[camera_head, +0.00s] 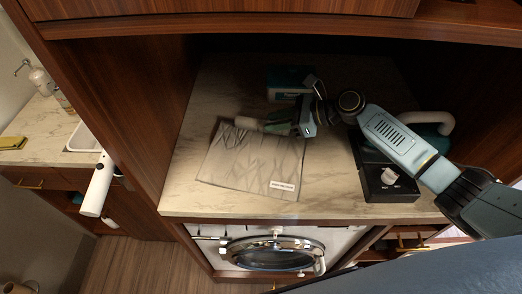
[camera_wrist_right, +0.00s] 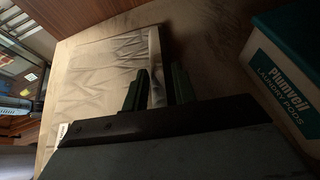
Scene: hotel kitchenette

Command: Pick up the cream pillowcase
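The cream pillowcase (camera_head: 245,165) lies flat on the marbled counter. It looks greyish-beige with a leaf-like pattern and has a small white label at its near right corner. In the right wrist view the pillowcase (camera_wrist_right: 95,80) spreads to the left of the fingers. My right gripper (camera_head: 262,125) reaches in from the right to the pillowcase's far edge. In the right wrist view its dark fingers (camera_wrist_right: 157,90) close on both sides of a pale upright strip, which looks like a raised edge of the pillowcase. My left gripper is not seen.
A teal and white laundry box (camera_wrist_right: 290,70) stands at the back, close to the right gripper. A black device with a pale knob (camera_head: 389,177) stands to the right. Wooden walls and an upper board (camera_head: 270,27) enclose the counter (camera_head: 195,205). A round-doored machine (camera_head: 272,253) is below.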

